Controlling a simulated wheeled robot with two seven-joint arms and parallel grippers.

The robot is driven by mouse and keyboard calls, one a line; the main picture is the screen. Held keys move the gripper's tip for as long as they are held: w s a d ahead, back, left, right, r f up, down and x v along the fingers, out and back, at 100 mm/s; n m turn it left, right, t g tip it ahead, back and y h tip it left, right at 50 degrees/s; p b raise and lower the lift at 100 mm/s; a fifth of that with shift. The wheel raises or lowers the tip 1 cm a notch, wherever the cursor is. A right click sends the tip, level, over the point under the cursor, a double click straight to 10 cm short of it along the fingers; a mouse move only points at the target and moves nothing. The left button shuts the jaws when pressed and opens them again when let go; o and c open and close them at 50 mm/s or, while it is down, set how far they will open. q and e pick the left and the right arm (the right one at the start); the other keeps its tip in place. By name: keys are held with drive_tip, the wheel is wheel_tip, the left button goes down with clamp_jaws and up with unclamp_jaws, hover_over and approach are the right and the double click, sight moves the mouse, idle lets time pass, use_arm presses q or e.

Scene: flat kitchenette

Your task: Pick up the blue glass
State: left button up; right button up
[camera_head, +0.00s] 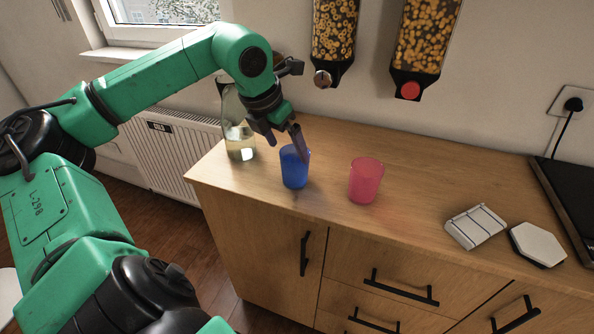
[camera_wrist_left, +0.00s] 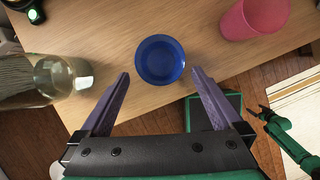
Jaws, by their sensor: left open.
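The blue glass (camera_head: 294,170) stands upright near the left end of the wooden counter. In the left wrist view the blue glass (camera_wrist_left: 161,62) shows from above, its open rim facing the camera. My left gripper (camera_head: 291,152) is open and points down at the glass from above. In the left wrist view the two purple fingers of my left gripper (camera_wrist_left: 161,73) are spread, with the glass between and just beyond their tips. One finger overlaps the rim in the head view; I cannot tell whether it touches. A small dark end on my green right arm (camera_wrist_left: 264,113) shows, too small to read.
A pink glass (camera_head: 366,181) stands to the right of the blue one. A clear bottle (camera_head: 238,135) with pale liquid stands close on the left. A white tiled coaster (camera_head: 475,227) and a white hexagonal piece (camera_head: 538,245) lie further right. Cereal dispensers (camera_head: 419,40) hang above.

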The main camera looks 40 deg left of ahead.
sight(298, 165)
use_arm(q)
drive_tip(key=p+x, duration=0.1)
drive_tip(key=x, duration=0.2)
drive_tip(key=shift+w+f, duration=0.45)
drive_tip(key=shift+f, duration=0.15)
drive_tip(key=f+p, duration=0.1)
drive_tip(key=p, duration=0.2)
drive_tip(key=shift+w+d+p, duration=0.15)
drive_tip(key=shift+w+p, duration=0.2)
drive_tip(key=p+x, duration=0.1)
drive_tip(key=x, duration=0.2)
drive_tip(key=shift+w+f, duration=0.1)
drive_tip(key=shift+f, duration=0.4)
drive_tip(key=c, duration=1.4)
clamp_jaws()
drive_tip(key=shift+r, duration=0.2)
